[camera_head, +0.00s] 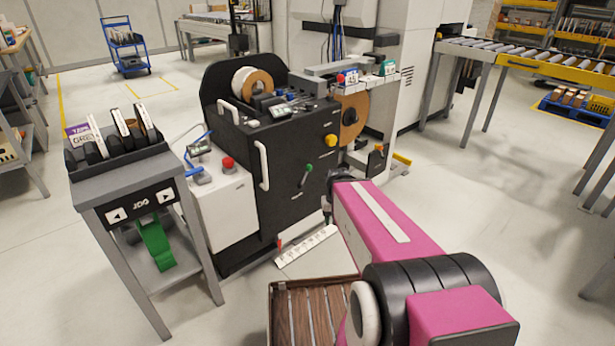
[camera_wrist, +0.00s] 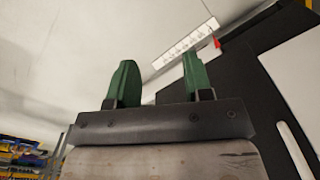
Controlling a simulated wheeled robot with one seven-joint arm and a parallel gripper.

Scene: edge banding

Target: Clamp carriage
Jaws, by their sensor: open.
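The black edge-banding machine (camera_head: 285,150) stands ahead of my arm. Its front carries a green-knobbed lever (camera_head: 307,169) and a yellow knob (camera_head: 330,141). A white scale strip (camera_head: 306,246) with a red pointer (camera_head: 280,243) lies low at its foot. I cannot tell which part is the carriage. My gripper (camera_wrist: 158,65) shows in the wrist view with two green fingers apart and nothing between them. The scale strip (camera_wrist: 186,44) and red pointer (camera_wrist: 217,42) appear beyond the fingertips. In the head view my gripper is mostly hidden by my pink arm.
A white cabinet (camera_head: 222,205) with a red button (camera_head: 228,162) adjoins the machine. A roller conveyor (camera_head: 525,55) runs at the upper right. Open floor lies right of my arm.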

